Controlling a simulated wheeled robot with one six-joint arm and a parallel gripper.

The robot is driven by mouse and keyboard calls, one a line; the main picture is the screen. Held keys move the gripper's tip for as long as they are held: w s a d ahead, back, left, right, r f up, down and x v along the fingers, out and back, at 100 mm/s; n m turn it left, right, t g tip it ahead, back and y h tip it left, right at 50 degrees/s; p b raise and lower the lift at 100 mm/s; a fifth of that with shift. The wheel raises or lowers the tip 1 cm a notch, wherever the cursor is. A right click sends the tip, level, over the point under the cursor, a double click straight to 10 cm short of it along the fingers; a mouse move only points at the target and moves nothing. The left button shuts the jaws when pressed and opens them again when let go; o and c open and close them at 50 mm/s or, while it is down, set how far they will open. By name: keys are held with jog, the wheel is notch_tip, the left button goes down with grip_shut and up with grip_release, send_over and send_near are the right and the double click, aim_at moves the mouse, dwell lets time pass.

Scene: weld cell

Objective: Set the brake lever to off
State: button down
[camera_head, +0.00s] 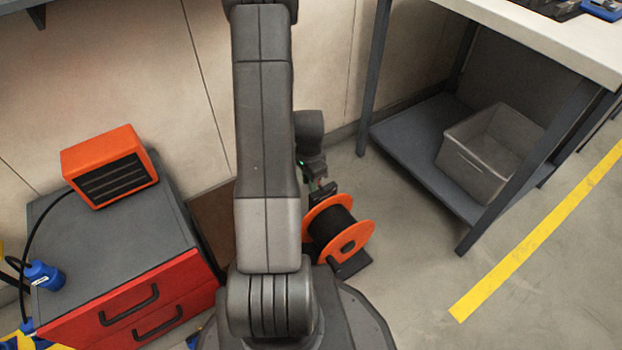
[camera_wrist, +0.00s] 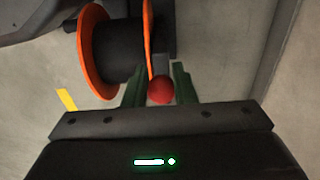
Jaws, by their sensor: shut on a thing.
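The brake lever has a round red knob (camera_wrist: 160,90), which sits between the two dark green fingers of my gripper (camera_wrist: 160,88) in the wrist view. The fingers are shut on it. The lever's grey stem shows just beyond the knob, beside an orange-flanged reel (camera_wrist: 112,50) with a dark drum. In the head view the reel (camera_head: 351,241) stands on the floor right of my arm, and my gripper (camera_head: 320,183) is just above it. The fingers and knob are small and partly hidden there, and I cannot tell the lever's exact angle.
A grey cabinet with red drawers (camera_head: 160,300) stands at left, with an orange heater-like box (camera_head: 110,168) on top. A workbench (camera_head: 540,40) at right has a lower shelf (camera_head: 405,150) holding a grey bin (camera_head: 470,165). Floor with a yellow line (camera_head: 540,235) is clear at right.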

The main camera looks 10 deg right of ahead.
jog(key=shift+s+a+f, duration=0.1)
jog(key=shift+f, duration=0.05)
jog(key=c, duration=1.1)
grip_release()
notch_tip(320, 180, up, 14)
jog(key=p, duration=0.4)
jog(key=shift+p, duration=0.35)
jog(key=shift+f, duration=0.1)
